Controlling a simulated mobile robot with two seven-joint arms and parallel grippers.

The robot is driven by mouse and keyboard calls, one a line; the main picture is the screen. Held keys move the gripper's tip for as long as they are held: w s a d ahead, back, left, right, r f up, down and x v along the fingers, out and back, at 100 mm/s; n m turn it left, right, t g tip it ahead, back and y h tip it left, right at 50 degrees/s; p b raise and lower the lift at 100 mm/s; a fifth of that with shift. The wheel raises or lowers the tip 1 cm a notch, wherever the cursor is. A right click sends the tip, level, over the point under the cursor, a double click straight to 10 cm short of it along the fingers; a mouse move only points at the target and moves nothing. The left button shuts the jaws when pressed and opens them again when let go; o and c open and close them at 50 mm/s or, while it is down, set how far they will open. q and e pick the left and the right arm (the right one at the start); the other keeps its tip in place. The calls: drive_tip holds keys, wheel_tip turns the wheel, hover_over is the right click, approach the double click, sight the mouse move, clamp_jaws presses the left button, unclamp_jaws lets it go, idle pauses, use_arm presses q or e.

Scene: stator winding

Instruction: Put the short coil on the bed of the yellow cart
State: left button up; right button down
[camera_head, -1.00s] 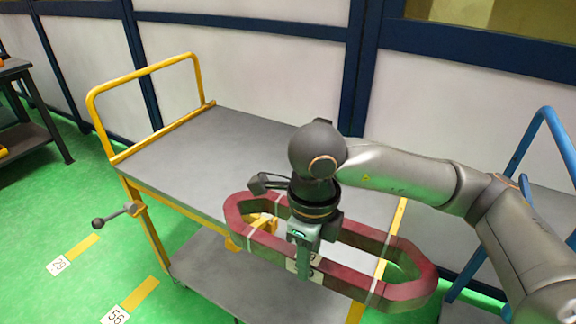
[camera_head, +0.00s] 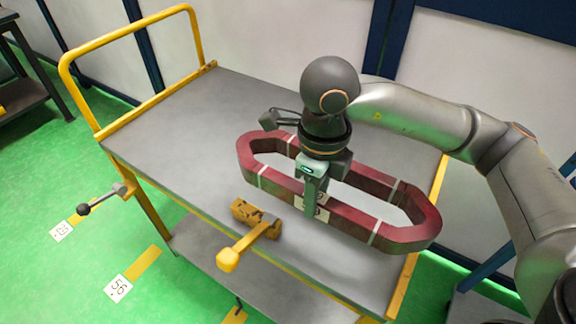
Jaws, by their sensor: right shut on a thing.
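The coil (camera_head: 404,234) is a dark red, elongated ring with white bands and a white label. My right gripper (camera_head: 314,200) points down and is shut on the coil's near long side. The coil is level over the right part of the grey bed (camera_head: 190,130) of the yellow cart (camera_head: 148,208). I cannot tell whether its underside touches the bed. My left gripper is not in view.
A yellow lever-like part (camera_head: 245,246) lies at the bed's near edge, left of the coil. A black-knobbed lever (camera_head: 98,199) sticks out at the cart's left. A dark shelf table (camera_head: 30,90) stands far left. The bed's left half is clear.

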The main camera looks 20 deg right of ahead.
drive_tip(key=w+a+f, duration=0.2)
drive_tip(key=w+f, duration=0.1)
drive_tip(key=w, duration=0.4)
hover_over(276, 203)
drive_tip(key=s, duration=0.1)
wheel_tip(276, 203, down, 5)
drive_tip(key=shift+d, duration=0.1)
drive_tip(key=shift+w+f, duration=0.55)
drive_tip(key=shift+f, duration=0.15)
drive_tip(key=shift+w+f+p, duration=0.1)
drive_tip(key=shift+f+p, duration=0.2)
drive_tip(key=shift+f, duration=1.25)
drive_tip(key=shift+f, duration=0.1)
drive_tip(key=c, duration=0.6)
unclamp_jaws()
drive_tip(key=shift+f, duration=0.1)
wheel_tip(276, 203, up, 12)
drive_tip(key=shift+r, duration=0.15)
